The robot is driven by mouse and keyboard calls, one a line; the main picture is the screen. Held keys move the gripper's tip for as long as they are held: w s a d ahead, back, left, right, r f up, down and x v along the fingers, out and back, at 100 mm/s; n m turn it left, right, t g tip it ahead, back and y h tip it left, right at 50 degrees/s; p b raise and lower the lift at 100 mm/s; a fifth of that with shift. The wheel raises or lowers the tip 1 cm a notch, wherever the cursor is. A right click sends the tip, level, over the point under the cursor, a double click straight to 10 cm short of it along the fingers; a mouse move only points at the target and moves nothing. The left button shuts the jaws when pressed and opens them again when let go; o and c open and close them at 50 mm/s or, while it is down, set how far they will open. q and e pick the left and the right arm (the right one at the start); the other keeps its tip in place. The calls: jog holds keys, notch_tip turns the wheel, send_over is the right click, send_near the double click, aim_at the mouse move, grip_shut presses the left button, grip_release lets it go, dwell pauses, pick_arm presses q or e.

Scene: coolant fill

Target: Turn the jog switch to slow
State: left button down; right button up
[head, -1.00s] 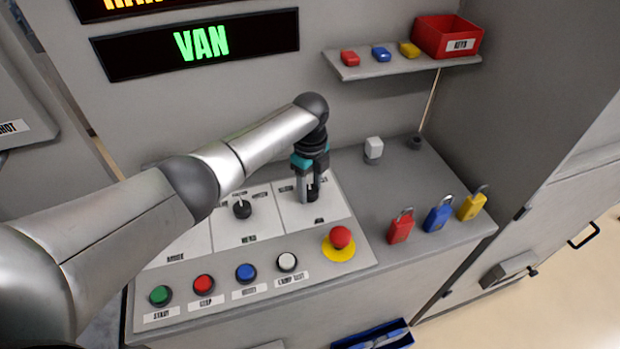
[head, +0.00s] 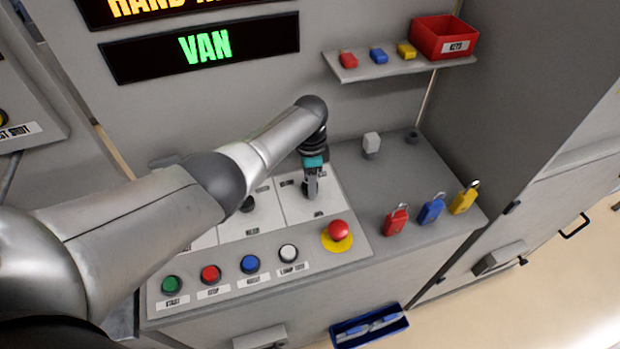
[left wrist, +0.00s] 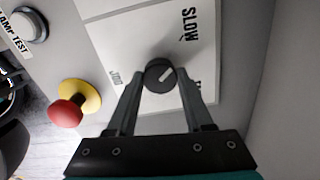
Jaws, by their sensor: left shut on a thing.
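The jog switch is a round dark knob (left wrist: 158,75) with a white pointer line, on a white panel (left wrist: 110,40) in the left wrist view. Its pointer line slants toward the upper right. The word SLOW (left wrist: 189,22) is printed at the upper right of the knob, and JOG at its left. Another label on the right is partly hidden by a finger. My left gripper (left wrist: 160,92) is shut on the knob, one finger on each side. In the head view the left gripper (head: 311,190) points down at the right-hand panel section and hides most of the knob. My right gripper is not in view.
A red emergency button (head: 338,231) on a yellow base sits close to the right of the gripper. Several coloured push buttons (head: 250,264) line the front edge. Red, blue (head: 431,208) and yellow padlocks stand at the right. A green VAN display (head: 205,46) hangs behind.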

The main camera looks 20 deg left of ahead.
pick_arm(q)
jog(key=shift+n, duration=0.6)
jog(key=shift+c, duration=1.5)
grip_release()
jog(key=shift+r, duration=0.1)
jog(key=shift+r+p, duration=0.3)
jog(key=shift+p, duration=0.1)
notch_tip(320, 180, up, 14)
jog(key=p, duration=0.3)
jog(key=shift+r, duration=0.25)
